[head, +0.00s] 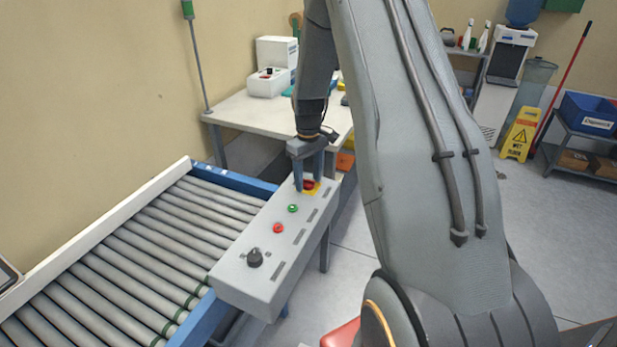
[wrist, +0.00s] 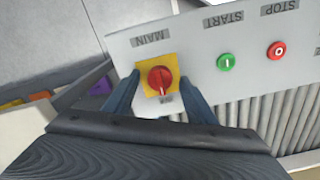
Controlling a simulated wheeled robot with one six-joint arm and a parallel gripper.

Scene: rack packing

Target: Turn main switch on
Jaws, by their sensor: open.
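The main switch is a red rotary knob (wrist: 160,79) on a yellow square plate (wrist: 173,65), below the label MAIN in the wrist view. It sits at the far end of the grey control panel (head: 240,270) in the head view, where the gripper partly covers the red knob (head: 309,184). My gripper (head: 308,188) points down at it. In the wrist view my gripper (wrist: 160,88) is open, with one blue finger on each side of the knob. A gap shows between fingers and knob. The knob's white mark points towards the gripper body; the small label there is partly hidden.
The panel also carries a green START button (head: 293,208), a red STOP button (head: 278,228) and a black selector knob (head: 255,258). A roller conveyor (head: 130,265) lies left of the panel. A white table (head: 245,112) with boxes stands behind it.

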